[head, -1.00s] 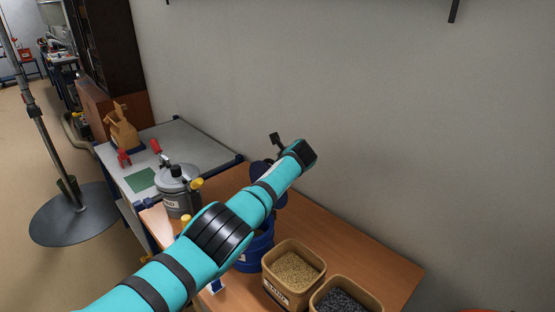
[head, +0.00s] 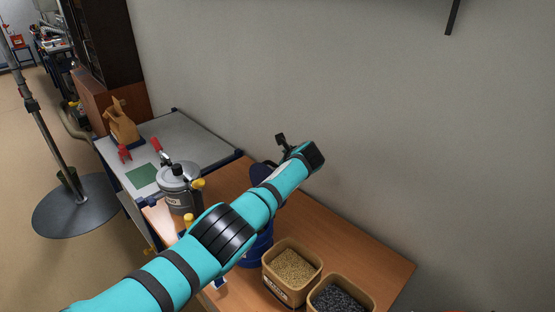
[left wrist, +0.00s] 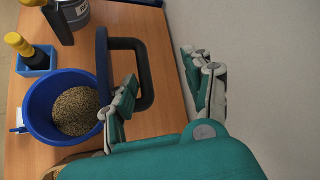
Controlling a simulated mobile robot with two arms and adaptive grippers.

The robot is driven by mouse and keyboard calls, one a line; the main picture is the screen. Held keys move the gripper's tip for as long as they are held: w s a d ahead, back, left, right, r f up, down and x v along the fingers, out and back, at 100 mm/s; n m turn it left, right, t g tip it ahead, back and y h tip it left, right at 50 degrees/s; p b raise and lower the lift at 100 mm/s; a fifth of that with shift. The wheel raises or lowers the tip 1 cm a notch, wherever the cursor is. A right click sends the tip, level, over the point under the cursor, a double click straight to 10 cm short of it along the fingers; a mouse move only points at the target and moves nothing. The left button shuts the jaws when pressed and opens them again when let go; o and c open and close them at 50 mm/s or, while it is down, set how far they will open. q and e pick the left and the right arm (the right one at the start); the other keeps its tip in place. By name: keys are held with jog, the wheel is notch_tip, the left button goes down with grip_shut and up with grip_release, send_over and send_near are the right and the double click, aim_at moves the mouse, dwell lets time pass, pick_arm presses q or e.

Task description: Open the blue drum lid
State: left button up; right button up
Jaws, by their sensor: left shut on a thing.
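The blue drum (left wrist: 32,106) stands open on the wooden table, with tan grains inside. In the head view the drum (head: 258,250) is partly hidden by my left arm. Its dark blue lid (left wrist: 102,62) stands raised on edge beside the drum mouth, with a black loop handle (left wrist: 147,72) facing my left gripper (left wrist: 160,70). The gripper is shut on the handle, one finger inside the loop and the other on the wall side. In the head view the lid (head: 262,177) shows only partly behind my arm, which hides the fingers. My right gripper is not in view.
Two tan bins, one with grains (head: 293,267) and one with dark pellets (head: 338,300), stand right of the drum. A grey lidded pot (head: 178,190) stands left of it. The wall (head: 400,120) rises close behind. A yellow-topped bottle (left wrist: 22,44) stands near the drum.

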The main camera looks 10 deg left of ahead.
pick_arm(q)
jog(key=shift+t, duration=0.4)
jog(key=d+r, duration=0.1)
jog(key=d, duration=0.1)
jog(key=s+d+r+p, duration=0.1)
jog(key=d+r, duration=0.1)
jog(key=d+r+p, duration=0.1)
jog(key=d+r, duration=0.1)
jog(key=shift+s+r, duration=0.2)
jog(key=shift+s, duration=0.1)
jog(key=shift+c, duration=0.2)
jog(key=s+d+r+p, duration=0.2)
jog(key=d+r+p, duration=0.2)
jog(key=r+p, duration=0.1)
jog(key=shift+d+r+p, duration=0.25)
jog(key=shift+d+p, duration=0.1)
jog(key=shift+d, duration=0.05)
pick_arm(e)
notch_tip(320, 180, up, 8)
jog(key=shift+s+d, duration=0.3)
pick_arm(q)
jog(key=shift+s, duration=0.1)
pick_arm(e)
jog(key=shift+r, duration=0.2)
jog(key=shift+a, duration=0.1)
